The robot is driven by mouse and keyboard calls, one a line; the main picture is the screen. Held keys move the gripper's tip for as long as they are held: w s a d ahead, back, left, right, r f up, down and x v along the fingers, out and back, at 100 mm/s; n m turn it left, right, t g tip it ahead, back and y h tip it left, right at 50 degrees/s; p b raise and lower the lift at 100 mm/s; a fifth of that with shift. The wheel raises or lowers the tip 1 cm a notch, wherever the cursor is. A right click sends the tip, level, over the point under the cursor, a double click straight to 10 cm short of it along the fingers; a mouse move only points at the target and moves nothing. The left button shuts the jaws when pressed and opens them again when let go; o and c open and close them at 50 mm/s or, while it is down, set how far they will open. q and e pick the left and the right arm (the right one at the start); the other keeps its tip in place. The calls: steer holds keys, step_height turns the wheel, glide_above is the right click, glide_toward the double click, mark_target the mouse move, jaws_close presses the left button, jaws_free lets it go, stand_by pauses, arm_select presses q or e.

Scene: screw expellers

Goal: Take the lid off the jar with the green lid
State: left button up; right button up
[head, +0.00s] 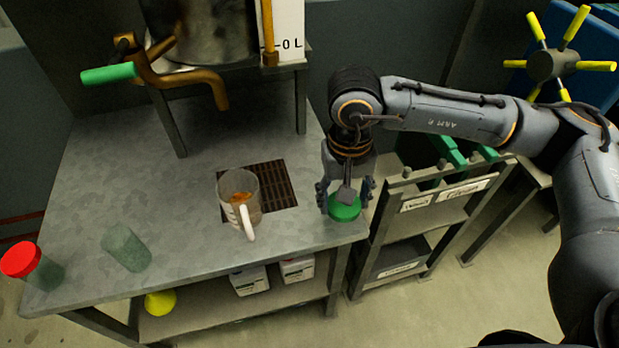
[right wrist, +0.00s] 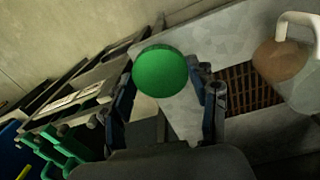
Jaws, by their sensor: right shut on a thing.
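The green lid (head: 344,207) is at the right front corner of the metal table, between the fingers of my right gripper (head: 345,196). The right gripper points down and is shut on the lid. In the right wrist view the lid (right wrist: 160,71) shows as a round green disc between the two fingertips (right wrist: 165,88). No jar body shows under the lid; I cannot tell if the lid touches the tabletop. My left gripper is not in view.
A jar with a red lid (head: 20,259) stands at the table's left corner. A glass mug (head: 240,200) with brown content stands by a dark grate (head: 275,185). A machine with a green-handled crank (head: 108,74) is behind. A shelf rack (head: 440,205) adjoins the table at right.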

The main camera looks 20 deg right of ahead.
mark_target(352, 208)
steer(key=s+r+m+p, duration=0.3)
steer(key=s+r+p, duration=0.1)
steer(key=s+r, duration=0.1)
steer(key=w+f, duration=0.1)
steer(key=w, duration=0.1)
steer(key=w+f+p, duration=0.1)
steer(key=w, duration=0.2)
steer(key=w+f, duration=0.2)
steer(key=w, duration=0.1)
steer(key=shift+a, duration=0.35)
steer(key=w+f+p, duration=0.1)
steer(key=w+f, duration=0.4)
steer(key=shift+d+f, duration=0.1)
steer(key=shift+f, duration=0.05)
steer(key=shift+w+f, duration=0.45)
steer(key=shift+f, duration=0.1)
step_height(352, 208, down, 3)
steer(key=shift+w+r+p, duration=0.1)
steer(key=shift+p, duration=0.35)
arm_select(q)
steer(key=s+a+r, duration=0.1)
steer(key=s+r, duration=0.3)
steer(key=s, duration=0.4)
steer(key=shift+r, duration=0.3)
arm_select(e)
steer(key=shift+f, duration=0.2)
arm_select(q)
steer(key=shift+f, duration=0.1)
arm_select(e)
steer(key=shift+f, duration=0.1)
